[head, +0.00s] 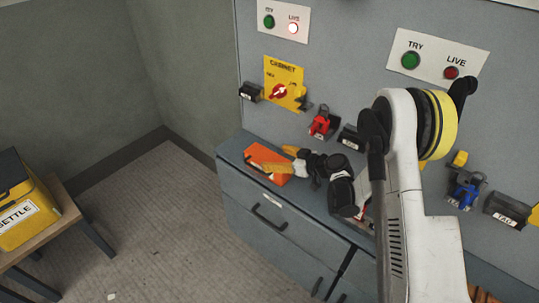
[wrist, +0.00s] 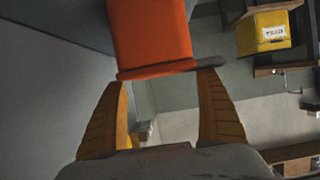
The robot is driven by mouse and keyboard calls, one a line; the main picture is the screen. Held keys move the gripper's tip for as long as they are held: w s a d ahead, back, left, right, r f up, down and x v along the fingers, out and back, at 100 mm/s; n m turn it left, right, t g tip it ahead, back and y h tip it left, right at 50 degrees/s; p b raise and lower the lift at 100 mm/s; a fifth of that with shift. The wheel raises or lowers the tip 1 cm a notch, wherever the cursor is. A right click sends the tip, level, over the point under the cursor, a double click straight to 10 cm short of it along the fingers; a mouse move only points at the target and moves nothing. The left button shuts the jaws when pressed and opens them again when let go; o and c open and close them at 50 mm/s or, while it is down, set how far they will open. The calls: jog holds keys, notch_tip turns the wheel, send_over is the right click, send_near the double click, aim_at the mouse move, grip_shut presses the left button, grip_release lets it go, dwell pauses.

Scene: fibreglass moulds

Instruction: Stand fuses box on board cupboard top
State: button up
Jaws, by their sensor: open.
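An orange box (head: 259,155) is at the left end of the grey cupboard top (head: 233,147). I can read no label on it, so I cannot tell for sure that it is the fuses box. My gripper (head: 280,160) is at the box, its orange-yellow fingers apart. In the wrist view the orange box (wrist: 150,38) lies ahead of the palm, its near edge about level with the fingertips (wrist: 162,77). The gripper is open. Whether either finger touches the box is not clear. My arm hides part of the cupboard top.
The grey board behind carries a yellow cabinet switch (head: 283,84), a red lock device (head: 321,122), a blue one (head: 465,188) and black holders. A yellow box (head: 25,218) stands on a wooden table (head: 62,205) at left.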

jog(key=p+v, duration=0.2)
jog(key=v, duration=0.6)
jog(key=shift+s+d+r, duration=0.1)
jog(key=shift+s, duration=0.1)
